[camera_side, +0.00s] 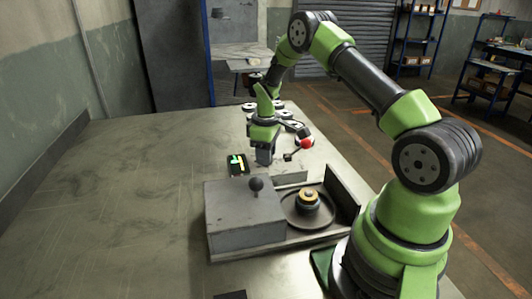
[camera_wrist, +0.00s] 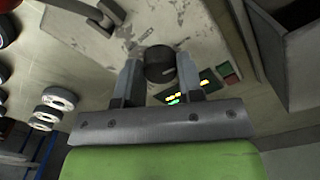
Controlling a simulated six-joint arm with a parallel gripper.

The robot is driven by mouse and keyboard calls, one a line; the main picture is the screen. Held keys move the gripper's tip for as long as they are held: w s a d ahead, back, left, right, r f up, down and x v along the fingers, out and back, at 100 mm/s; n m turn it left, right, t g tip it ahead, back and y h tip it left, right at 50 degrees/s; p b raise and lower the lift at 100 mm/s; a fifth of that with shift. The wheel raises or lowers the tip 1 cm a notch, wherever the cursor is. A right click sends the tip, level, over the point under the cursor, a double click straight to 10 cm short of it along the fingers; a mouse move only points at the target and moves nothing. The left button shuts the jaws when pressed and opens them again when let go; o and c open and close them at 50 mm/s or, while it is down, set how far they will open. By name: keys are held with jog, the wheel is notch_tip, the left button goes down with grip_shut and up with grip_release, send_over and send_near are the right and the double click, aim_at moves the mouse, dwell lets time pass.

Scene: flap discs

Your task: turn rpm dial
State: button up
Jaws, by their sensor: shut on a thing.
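The rpm dial (camera_wrist: 159,64) is a dark round knob on a worn grey panel, seen in the wrist view. My gripper (camera_wrist: 158,72) has one finger on each side of the dial and is shut on it. In the side view my gripper (camera_side: 265,155) reaches down at the far end of the machine, and the dial is hidden there. A small display with lit yellow and green digits (camera_wrist: 174,98) sits beside the dial; it also shows in the side view (camera_side: 238,163).
A grey machine box (camera_side: 245,213) with a black ball knob (camera_side: 257,184) stands nearer the camera, beside a round plate with a yellow-black hub (camera_side: 308,200). A red ball lever (camera_side: 306,144) is close to my gripper. Several flap discs (camera_wrist: 57,98) lie behind. The table's left side is clear.

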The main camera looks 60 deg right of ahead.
jog(key=m, duration=1)
jog(key=shift+m, duration=0.4)
jog(key=m, duration=0.5)
jog(key=shift+m, duration=0.3)
jog(key=m, duration=0.5)
jog(key=shift+m, duration=0.3)
jog(key=o, duration=0.9)
jog(key=shift+r, duration=0.1)
notch_tip(320, 180, up, 10)
jog(key=shift+f, duration=0.1)
